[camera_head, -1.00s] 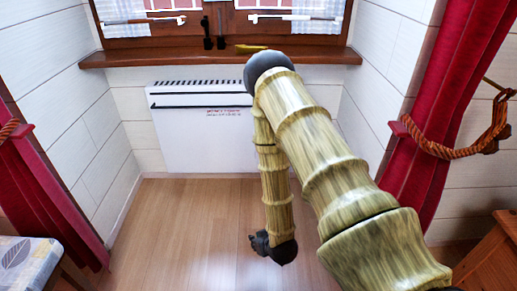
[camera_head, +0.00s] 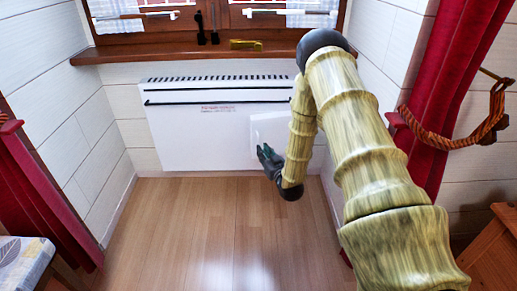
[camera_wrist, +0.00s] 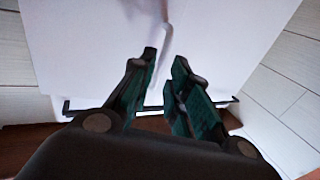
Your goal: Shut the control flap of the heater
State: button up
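The white heater (camera_head: 190,135) stands against the wall under the window sill. A paler square outline, apparently the control flap (camera_head: 267,127), shows on its right part; I cannot tell how far it stands open. My gripper (camera_head: 264,154) is in front of the heater's lower right part, by the lower edge of that square. In the wrist view my gripper (camera_wrist: 165,57) has its two dark green fingers apart with nothing between them. The white heater face (camera_wrist: 90,45) lies beyond them, with a blurred grey curved edge above the fingertips. Whether they touch anything is unclear.
A wooden sill (camera_head: 150,54) with a small brass-coloured object (camera_head: 245,45) is above the heater. Red curtains hang at both sides. A wooden piece of furniture (camera_head: 495,250) is at lower right, and a patterned cloth (camera_head: 22,262) at lower left. The wooden floor (camera_head: 190,230) ahead is clear.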

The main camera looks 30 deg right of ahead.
jog(key=shift+w+d+b, duration=0.2)
jog(key=shift+w+b, duration=0.2)
jog(key=shift+w, duration=0.95)
jog(key=shift+w+d+b, duration=0.15)
jog(key=shift+w+b, duration=0.25)
jog(key=shift+w, duration=0.9)
grip_shut()
